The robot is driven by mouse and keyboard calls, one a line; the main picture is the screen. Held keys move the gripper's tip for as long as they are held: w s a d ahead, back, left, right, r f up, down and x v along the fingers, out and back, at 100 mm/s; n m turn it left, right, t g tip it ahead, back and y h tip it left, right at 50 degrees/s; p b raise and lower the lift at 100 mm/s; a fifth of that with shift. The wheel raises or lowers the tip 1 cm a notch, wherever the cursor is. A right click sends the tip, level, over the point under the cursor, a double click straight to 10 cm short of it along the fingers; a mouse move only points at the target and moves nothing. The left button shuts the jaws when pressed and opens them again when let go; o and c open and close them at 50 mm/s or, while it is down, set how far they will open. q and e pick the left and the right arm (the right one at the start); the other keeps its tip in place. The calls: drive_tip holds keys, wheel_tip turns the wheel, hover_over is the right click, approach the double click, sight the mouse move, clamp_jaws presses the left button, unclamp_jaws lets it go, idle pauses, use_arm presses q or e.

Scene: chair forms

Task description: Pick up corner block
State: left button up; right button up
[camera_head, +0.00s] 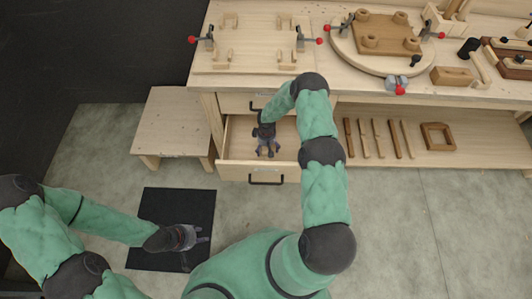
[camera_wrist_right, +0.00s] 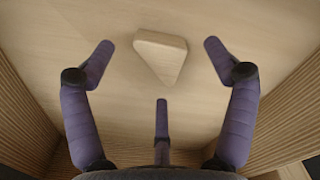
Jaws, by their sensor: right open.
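The corner block (camera_wrist_right: 160,55) is a small pale wooden triangle with rounded corners. In the right wrist view it lies flat on the floor of the open drawer (camera_head: 232,145). My right gripper (camera_wrist_right: 158,65) is open above it, its purple fingers spread on either side of the block and one below it. The fingers look apart from the block. In the head view my right gripper (camera_head: 267,151) reaches down into the drawer, and I cannot make out the block there. My left gripper (camera_head: 198,237) is over a black mat, too small to tell if open.
The drawer walls (camera_wrist_right: 285,110) rise close on both sides of my right gripper. The workbench (camera_head: 250,85) above holds red-tipped clamps and a round board (camera_head: 345,50). Wooden strips (camera_head: 378,138) and a square frame (camera_head: 438,136) lie on the shelf at right. A stool (camera_head: 175,115) stands left.

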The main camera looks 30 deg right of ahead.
wheel_tip(320, 180, down, 2)
drive_tip(key=shift+f, duration=0.1)
drive_tip(key=c, duration=1.1)
drive_tip(key=shift+o, duration=0.2)
